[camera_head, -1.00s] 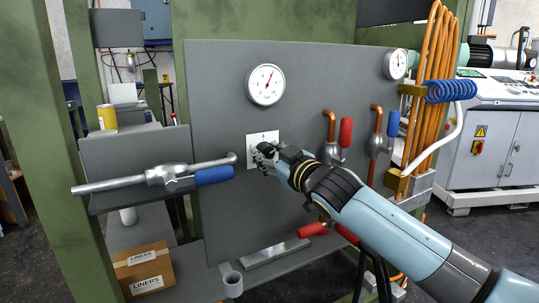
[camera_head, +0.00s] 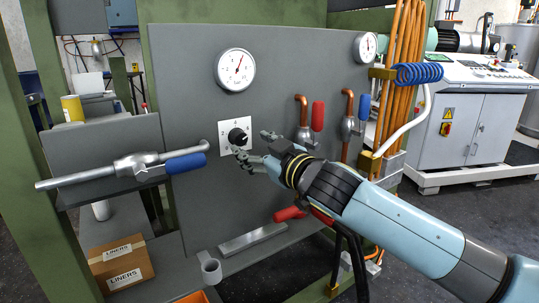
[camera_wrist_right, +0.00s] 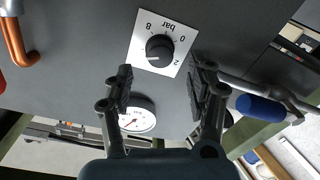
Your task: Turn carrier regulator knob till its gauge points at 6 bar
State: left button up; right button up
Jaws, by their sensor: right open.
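The black regulator knob (camera_head: 237,136) sits on a white square scale plate (camera_head: 224,150) on the grey panel. In the wrist view the knob (camera_wrist_right: 159,48) shows a pale mark, and its plate (camera_wrist_right: 143,27) reads "bar". A round white gauge (camera_head: 235,70) is above the knob; its red needle points up and slightly right. It also shows in the wrist view (camera_wrist_right: 137,113); I cannot read its value exactly. My right gripper (camera_head: 255,145) is open and empty, its fingers apart just right of the knob. In the wrist view the knob lies beyond the fingertips (camera_wrist_right: 160,72). My left gripper is out of view.
A second gauge (camera_head: 365,46) is at the panel's upper right. Valves with a red handle (camera_head: 318,115) and a blue handle (camera_head: 364,107) stand to the right. A pipe valve with a blue handle (camera_head: 186,163) is at the left. A LINERS carton (camera_head: 121,266) sits below.

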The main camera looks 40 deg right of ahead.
jog(key=s, duration=0.6)
jog(key=shift+s+a, duration=0.3)
jog(key=shift+s, duration=0.05)
jog(key=s+d+f+m+g+h, duration=0.1)
jog(key=s+f+g, duration=0.2)
jog(key=f, duration=0.9)
jog(key=s+d+f+m+g, duration=0.15)
jog(key=s+f, duration=0.25)
jog(key=f, duration=0.7)
jog(key=s+d+f+m+g+h, duration=0.1)
jog(key=s+f+m+g, duration=0.2)
jog(key=f, duration=0.9)
jog(key=s+a+f+n+g+y, duration=0.1)
jog(key=s+a+f+g, duration=0.15)
jog(key=s+f, duration=0.45)
jog(key=s+a+f+g, duration=0.1)
jog(key=s+f+g, duration=0.2)
jog(key=s+f, duration=0.45)
jog(key=s+a+f+g, duration=0.2)
jog(key=s+f, duration=0.1)
jog(key=s, duration=0.6)
jog(key=s+a+f+n+g+y, duration=0.1)
jog(key=s+f, duration=0.3)
jog(key=s, duration=0.6)
jog(key=shift+s+a+f+g+b, duration=0.3)
jog(key=shift+a+g, duration=0.2)
jog(key=shift+a, duration=0.2)
